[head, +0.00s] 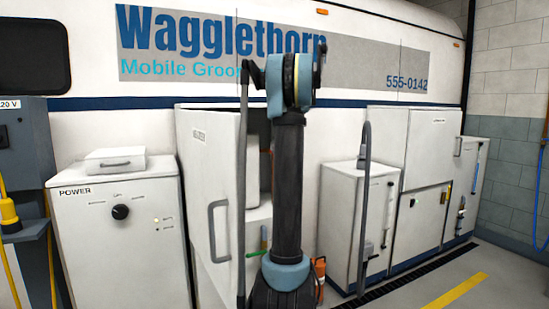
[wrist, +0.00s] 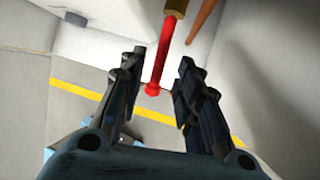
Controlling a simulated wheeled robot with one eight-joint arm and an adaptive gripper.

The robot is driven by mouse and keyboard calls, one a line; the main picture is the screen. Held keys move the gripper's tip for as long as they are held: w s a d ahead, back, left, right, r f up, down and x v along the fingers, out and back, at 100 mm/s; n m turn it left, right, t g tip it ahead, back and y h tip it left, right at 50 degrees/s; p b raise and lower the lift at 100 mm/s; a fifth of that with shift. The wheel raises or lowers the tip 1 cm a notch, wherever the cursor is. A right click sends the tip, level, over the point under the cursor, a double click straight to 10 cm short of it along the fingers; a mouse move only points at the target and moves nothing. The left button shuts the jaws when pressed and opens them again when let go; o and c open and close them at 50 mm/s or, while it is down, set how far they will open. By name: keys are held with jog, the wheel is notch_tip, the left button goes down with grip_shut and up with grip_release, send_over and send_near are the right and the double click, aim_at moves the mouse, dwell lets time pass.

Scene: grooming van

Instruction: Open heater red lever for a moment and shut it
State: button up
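The red lever (wrist: 162,52) shows in the wrist view, running down from a brass-coloured fitting (wrist: 177,7) to a rounded red end. My gripper (wrist: 161,58) is open, with one dark finger on each side of the lever. The lever's lower part lies between the fingers in the picture, with a gap on both sides; I see no clear contact. In the head view a white cabinet (head: 195,165) has its door with a grey handle standing out, and my arm covers much of its inside. The red lever and my fingertips cannot be made out there.
An orange-brown pipe (wrist: 204,25) runs beside the lever in the wrist view. A white power cabinet (head: 118,245) stands left of the heater cabinet, and another white cabinet (head: 345,205) stands right of my arm. Open floor with a yellow line (head: 455,291) lies at the lower right.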

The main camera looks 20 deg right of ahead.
jog(key=s+d, duration=0.6)
jog(key=s, duration=0.3)
jog(key=shift+s+d, duration=0.2)
jog(key=shift+s, duration=0.15)
jog(key=shift+f, duration=0.1)
dwell(1.7)
